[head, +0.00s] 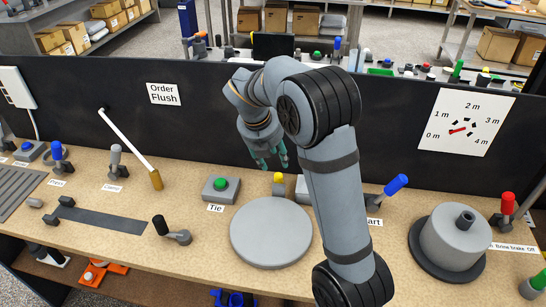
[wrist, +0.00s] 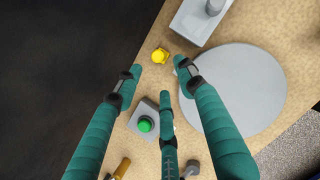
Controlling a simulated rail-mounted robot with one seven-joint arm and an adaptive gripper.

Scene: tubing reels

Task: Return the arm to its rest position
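My gripper (head: 272,163) has teal fingers and hangs from my bent arm above the back part of the bench, in front of the black panel. In the wrist view the fingers (wrist: 156,75) are spread apart with nothing between them. The bench top shows below, with a green button (wrist: 145,124) on a grey box and a yellow knob (wrist: 161,56) near the fingertips. The gripper is apart from both. My arm hides part of the bench between the round grey plate and the blue-handled lever.
The bench holds a round grey plate (head: 271,233), a grey reel (head: 456,238), a white lever with a brass end (head: 130,150), a black-knobbed crank (head: 172,230) and a blue-handled lever (head: 396,184). The black panel (head: 215,130) stands upright behind.

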